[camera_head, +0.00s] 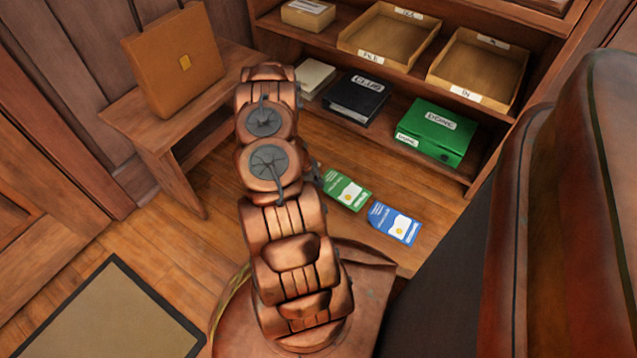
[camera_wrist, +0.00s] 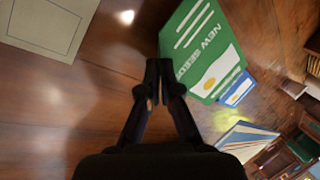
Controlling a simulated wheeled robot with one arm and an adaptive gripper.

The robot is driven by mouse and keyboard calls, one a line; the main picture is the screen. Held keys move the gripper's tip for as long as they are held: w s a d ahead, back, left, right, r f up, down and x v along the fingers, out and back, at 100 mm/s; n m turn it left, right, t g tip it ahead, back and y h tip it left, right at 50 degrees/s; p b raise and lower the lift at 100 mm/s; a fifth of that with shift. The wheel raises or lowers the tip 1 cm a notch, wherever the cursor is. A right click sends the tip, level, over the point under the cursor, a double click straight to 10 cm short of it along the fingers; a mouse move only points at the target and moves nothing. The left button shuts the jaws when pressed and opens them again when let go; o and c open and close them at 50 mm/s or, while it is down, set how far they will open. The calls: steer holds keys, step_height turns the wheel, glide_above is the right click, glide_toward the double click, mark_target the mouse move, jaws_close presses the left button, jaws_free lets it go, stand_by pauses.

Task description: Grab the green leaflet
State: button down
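The green leaflet (camera_head: 347,191) shows just right of my arm in the head view, next to the blue leaflet (camera_head: 394,223). The arm hides its left side. In the wrist view the green leaflet (camera_wrist: 208,50) is large and close, with white lettering and a yellow dot. My gripper (camera_wrist: 159,64) has its two dark fingers together at the leaflet's left corner and looks shut on it. The exact contact is partly hidden by the fingertips. The leaflet looks much larger than the blue leaflet (camera_wrist: 238,89) behind it; its height above the floor is unclear.
A bookcase holds a green box (camera_head: 437,132), a black binder (camera_head: 357,98) and open trays (camera_head: 478,70). A bench (camera_head: 150,130) with an orange bag (camera_head: 173,62) stands left. A rug (camera_head: 110,315) lies front left. A brown leather-like object (camera_head: 560,220) fills the right.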

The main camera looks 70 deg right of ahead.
steer(key=shift+s+a+r+p, duration=0.2)
steer(key=shift+s+a+p, duration=0.45)
steer(key=shift+s+a, duration=1.2)
steer(key=shift+s+a+r+p, duration=0.15)
steer(key=shift+s+a+p, duration=0.75)
steer(key=shift+s, duration=1.6)
steer(key=shift+s+a+r+p, duration=0.2)
steer(key=shift+s+a+p, duration=0.2)
steer(key=shift+s+a, duration=1.55)
